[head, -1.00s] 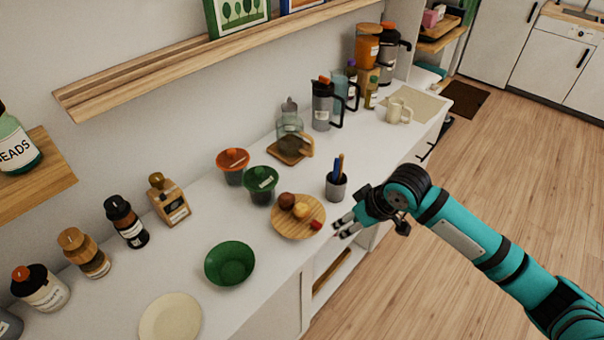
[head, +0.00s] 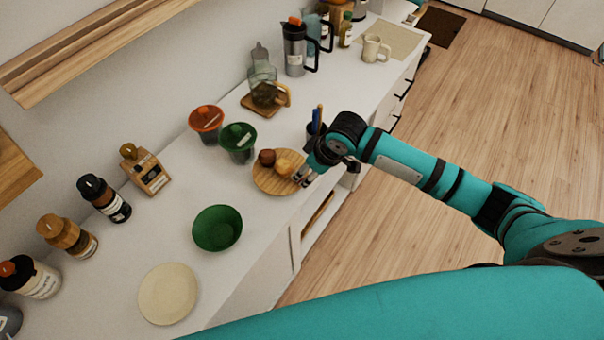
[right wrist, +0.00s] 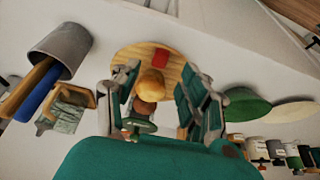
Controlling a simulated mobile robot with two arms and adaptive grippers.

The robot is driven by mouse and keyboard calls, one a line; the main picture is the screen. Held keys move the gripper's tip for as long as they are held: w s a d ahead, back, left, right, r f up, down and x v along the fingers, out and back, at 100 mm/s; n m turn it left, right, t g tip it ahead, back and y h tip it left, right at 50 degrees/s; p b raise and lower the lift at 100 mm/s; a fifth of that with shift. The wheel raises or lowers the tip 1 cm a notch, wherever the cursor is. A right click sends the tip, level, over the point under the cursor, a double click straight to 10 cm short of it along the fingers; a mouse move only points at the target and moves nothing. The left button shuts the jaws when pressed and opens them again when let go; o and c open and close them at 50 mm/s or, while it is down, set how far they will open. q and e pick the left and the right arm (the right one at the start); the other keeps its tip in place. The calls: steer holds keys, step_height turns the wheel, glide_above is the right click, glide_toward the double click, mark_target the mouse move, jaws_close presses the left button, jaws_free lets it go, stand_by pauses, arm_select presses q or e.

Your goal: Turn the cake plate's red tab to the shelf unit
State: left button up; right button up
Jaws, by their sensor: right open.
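The cake plate (head: 267,184) is a round wooden board on the white counter, with a brown cake (head: 267,157) and a yellow cake (head: 284,166) on it. My right gripper (head: 303,177) is open at the plate's right edge. In the right wrist view its fingers stand apart on either side of the yellow cake (right wrist: 151,82); I cannot tell whether they touch the plate (right wrist: 130,55). My left gripper is out of view.
A pen cup (head: 314,132) stands close behind my right gripper. Green (head: 238,140) and orange-lidded (head: 206,122) tubs stand left of the plate. A green bowl (head: 217,230) and a cream plate (head: 168,294) are nearer. A wooden wall shelf (head: 90,50) hangs above the counter.

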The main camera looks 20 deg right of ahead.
steer(key=x, duration=0.4)
steer(key=shift+w+f, duration=0.1)
steer(key=shift+f, duration=0.15)
steer(key=shift+a+f, duration=0.1)
steer(key=shift+f, duration=0.05)
steer(key=c, duration=0.6)
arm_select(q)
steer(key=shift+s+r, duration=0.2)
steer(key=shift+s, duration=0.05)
arm_select(e)
jaws_close()
